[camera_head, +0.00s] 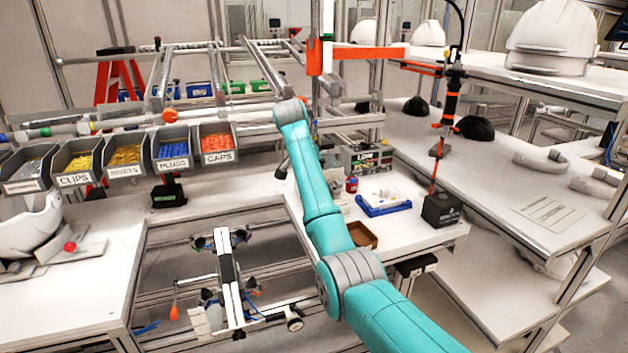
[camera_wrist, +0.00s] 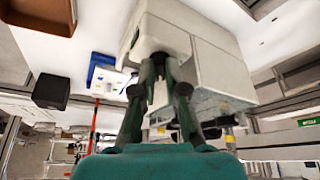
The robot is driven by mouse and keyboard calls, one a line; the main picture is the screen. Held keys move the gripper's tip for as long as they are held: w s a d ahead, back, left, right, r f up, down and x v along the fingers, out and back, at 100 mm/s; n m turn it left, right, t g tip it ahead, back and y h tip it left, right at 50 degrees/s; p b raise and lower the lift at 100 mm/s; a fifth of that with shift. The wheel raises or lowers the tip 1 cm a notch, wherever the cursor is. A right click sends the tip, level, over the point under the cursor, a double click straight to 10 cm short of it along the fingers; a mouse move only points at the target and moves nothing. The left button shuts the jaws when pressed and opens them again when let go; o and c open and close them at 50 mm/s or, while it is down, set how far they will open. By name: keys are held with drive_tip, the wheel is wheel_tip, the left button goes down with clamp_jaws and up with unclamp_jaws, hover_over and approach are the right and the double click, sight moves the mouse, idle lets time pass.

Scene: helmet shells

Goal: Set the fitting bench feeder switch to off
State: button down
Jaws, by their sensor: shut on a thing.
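In the wrist view my gripper (camera_wrist: 161,68) has its two dark fingers drawn close together at a pale grey box (camera_wrist: 205,55). A small light piece (camera_wrist: 160,96) shows between the fingers. The fingertips meet the lower face of the box, and what they grip there is largely hidden. I cannot make out a switch handle or its setting. In the head view my teal arm reaches over the bench, and the gripper is mostly hidden behind its links.
A blue tray (camera_head: 384,206), a brown tray (camera_head: 361,236) and a black box (camera_head: 440,210) stand right of the arm. Parts bins, among them one of red caps (camera_head: 217,142), line the left. An open frame with a fixture (camera_head: 228,275) lies below.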

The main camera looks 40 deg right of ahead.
drive_tip(key=m, duration=0.2)
drive_tip(key=m+g, duration=0.1)
drive_tip(key=m, duration=0.1)
drive_tip(key=m+g, duration=0.1)
drive_tip(key=m, duration=0.1)
drive_tip(key=shift+w, duration=0.3)
drive_tip(key=shift+m, duration=0.3)
drive_tip(key=shift+g, duration=0.3)
drive_tip(key=c, duration=1.2)
unclamp_jaws()
